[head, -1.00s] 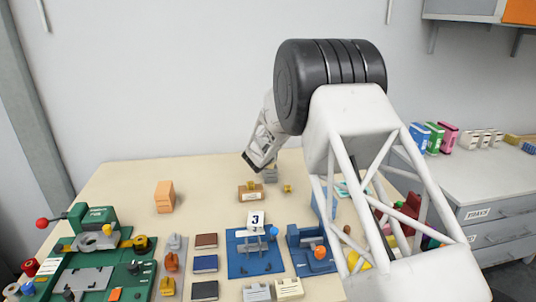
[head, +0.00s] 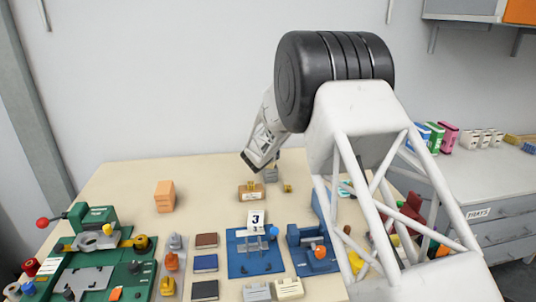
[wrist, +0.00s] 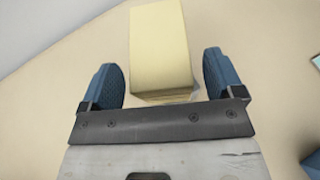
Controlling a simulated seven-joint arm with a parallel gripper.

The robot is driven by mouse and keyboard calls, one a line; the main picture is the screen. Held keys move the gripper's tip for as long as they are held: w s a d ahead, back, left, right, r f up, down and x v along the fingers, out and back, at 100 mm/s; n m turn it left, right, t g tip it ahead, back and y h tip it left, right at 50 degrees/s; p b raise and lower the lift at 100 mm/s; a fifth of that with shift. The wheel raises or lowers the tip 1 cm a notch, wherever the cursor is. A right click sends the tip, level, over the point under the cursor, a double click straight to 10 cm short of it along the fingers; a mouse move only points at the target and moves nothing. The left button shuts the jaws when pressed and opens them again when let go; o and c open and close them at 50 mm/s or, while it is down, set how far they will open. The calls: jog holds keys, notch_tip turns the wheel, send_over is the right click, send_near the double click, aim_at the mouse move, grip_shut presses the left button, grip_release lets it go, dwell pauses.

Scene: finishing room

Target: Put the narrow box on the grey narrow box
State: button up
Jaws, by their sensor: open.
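My gripper (wrist: 162,85) is open, with one blue finger on each side of a pale cream box (wrist: 160,45) in the wrist view. The box lies between and beyond the fingertips, with gaps on both sides. In the head view my gripper (head: 252,163) is at the back of the table. A small grey box (head: 271,174) stands just right of it, partly hidden by it. I cannot tell whether this is the box in the wrist view. An upright orange box (head: 164,196) stands apart at the left.
A small brown tray (head: 251,195) with a yellow piece and a small yellow block (head: 287,188) sit in front of my gripper. A green fixture (head: 92,270), dark books (head: 205,263) and a blue stand (head: 250,262) fill the front. The table's back left is clear.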

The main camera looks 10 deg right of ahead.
jog(key=v, duration=1)
jog(key=shift+r, duration=0.1)
dwell(0.7)
jog(key=s+d+r+m+g+h, duration=0.1)
jog(key=s+d+r+m+g, duration=0.1)
jog(key=s+d+r+m, duration=0.5)
jog(key=s+r+m+g+h, duration=0.15)
jog(key=s+m, duration=0.35)
jog(key=s, duration=0.7)
jog(key=s+d+r+m+g, duration=0.35)
jog(key=s+r+m, duration=0.2)
jog(key=s, duration=0.35)
jog(key=s+a+f+m+g+y, duration=0.1)
jog(key=s+m, duration=0.3)
jog(key=s, duration=0.7)
jog(key=s+a+f+m+g+y, duration=0.1)
jog(key=s+a+m+y, duration=0.2)
jog(key=s, duration=0.8)
jog(key=s+a+f+m+g+y, duration=0.1)
jog(key=s+a+m+y, duration=0.1)
jog(key=s+m, duration=0.5)
jog(key=s+y, duration=0.1)
jog(key=s, duration=0.3)
